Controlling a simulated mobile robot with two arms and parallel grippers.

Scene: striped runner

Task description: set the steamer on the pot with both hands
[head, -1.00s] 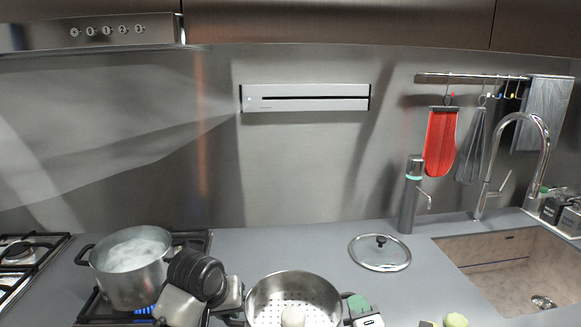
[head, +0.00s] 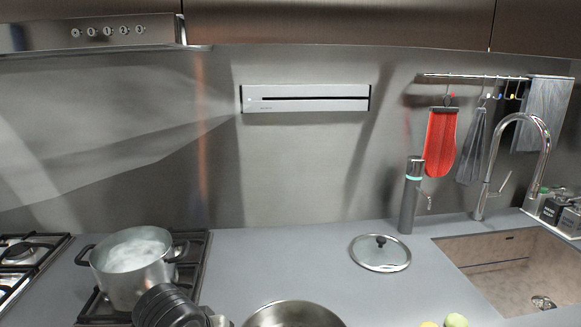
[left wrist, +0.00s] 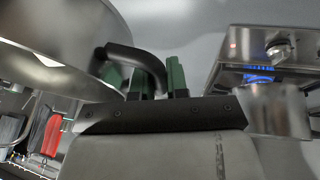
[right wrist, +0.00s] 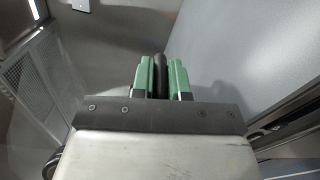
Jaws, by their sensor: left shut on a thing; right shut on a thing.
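The pot (head: 131,270) stands on the hob at the left of the head view, with pale, steamy-looking contents and no lid. The metal steamer (head: 292,314) shows only its far rim at the bottom edge, right of the pot and apart from it. In the left wrist view my left gripper (left wrist: 158,78) is shut on the steamer's black handle (left wrist: 136,58), beside the steamer's metal wall (left wrist: 50,55). In the right wrist view my right gripper (right wrist: 161,78) is shut on the other black handle (right wrist: 161,70). Both gripper tips are out of the head view.
A glass lid (head: 380,254) lies on the counter (head: 260,258) right of the steamer. The sink (head: 500,275) and tap (head: 540,150) are further right. A blue burner flame (left wrist: 258,78) shows in the left wrist view.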

